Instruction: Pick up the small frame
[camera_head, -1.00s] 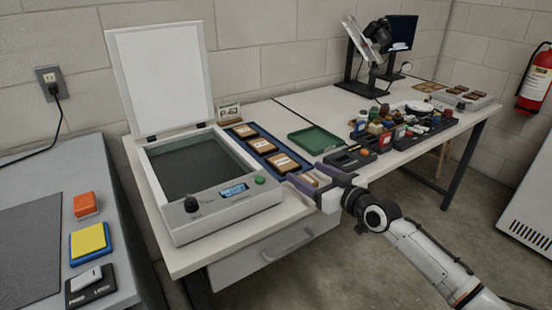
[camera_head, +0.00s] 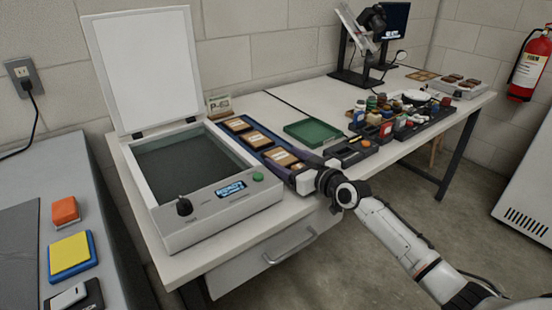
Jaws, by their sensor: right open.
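Several small wood-rimmed frames with pale centres lie in a row in a long blue tray (camera_head: 268,133). The far frame (camera_head: 237,124) and the middle frame (camera_head: 257,138) are in clear view. The nearest frame (camera_head: 282,157) lies at the tray's near end, by my right gripper (camera_head: 289,163). My right gripper is open, its dark fingers low over that end, one to each side of the nearest frame. I cannot tell whether they touch it. The gripper body and wrist hide part of the tray's near end. My left gripper is not in view.
A flat scanner (camera_head: 220,202) with its white lid raised stands left of the tray. A green tray (camera_head: 313,132) and a dark organiser with bottles (camera_head: 386,124) lie to the right. A drawer handle (camera_head: 291,246) juts out in front.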

